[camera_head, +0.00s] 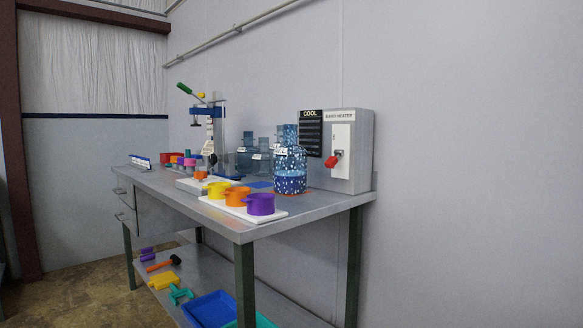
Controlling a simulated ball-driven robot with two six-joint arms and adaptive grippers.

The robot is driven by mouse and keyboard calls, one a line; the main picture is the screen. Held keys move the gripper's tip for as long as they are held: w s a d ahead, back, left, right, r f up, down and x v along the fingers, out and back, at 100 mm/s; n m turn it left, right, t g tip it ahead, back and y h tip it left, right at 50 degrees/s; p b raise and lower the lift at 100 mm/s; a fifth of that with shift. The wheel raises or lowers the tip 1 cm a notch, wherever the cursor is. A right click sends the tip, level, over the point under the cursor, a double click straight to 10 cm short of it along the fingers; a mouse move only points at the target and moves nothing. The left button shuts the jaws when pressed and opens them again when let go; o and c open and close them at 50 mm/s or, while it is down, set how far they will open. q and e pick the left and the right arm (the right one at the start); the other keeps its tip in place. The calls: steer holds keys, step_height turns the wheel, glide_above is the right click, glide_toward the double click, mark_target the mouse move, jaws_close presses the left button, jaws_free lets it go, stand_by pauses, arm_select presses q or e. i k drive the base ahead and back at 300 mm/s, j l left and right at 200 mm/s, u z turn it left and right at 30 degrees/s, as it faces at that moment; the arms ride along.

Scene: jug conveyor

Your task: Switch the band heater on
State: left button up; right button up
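The band heater box (349,151) is a grey cabinet labelled "BAND HEATER" at the right end of the workbench, against the wall. A white switch plate on its front carries a red lever (333,160), which points down and to the left. A black display panel (312,134) beside the plate reads "COOL". Neither of my grippers shows in the head view.
A grey workbench (272,217) stands along the wall. A speckled blue jug (290,172) stands in front of the box. Yellow, orange and purple cups (260,204) sit on a white tray near the front edge. A press (217,135) stands farther back. Floor in front is clear.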

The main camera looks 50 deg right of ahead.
mark_target(330, 162)
steer(key=i+z, duration=0.15)
steer(key=i, duration=0.3)
steer(key=i+j+z, duration=0.15)
steer(key=i, duration=0.35)
steer(key=i+z, duration=0.2)
steer(key=z, duration=0.2)
steer(key=i+j+z, duration=0.15)
steer(key=z, duration=0.25)
steer(key=i+j+z, duration=0.2)
steer(key=z, duration=0.2)
steer(key=i+j+z, duration=0.15)
steer(key=z, duration=0.25)
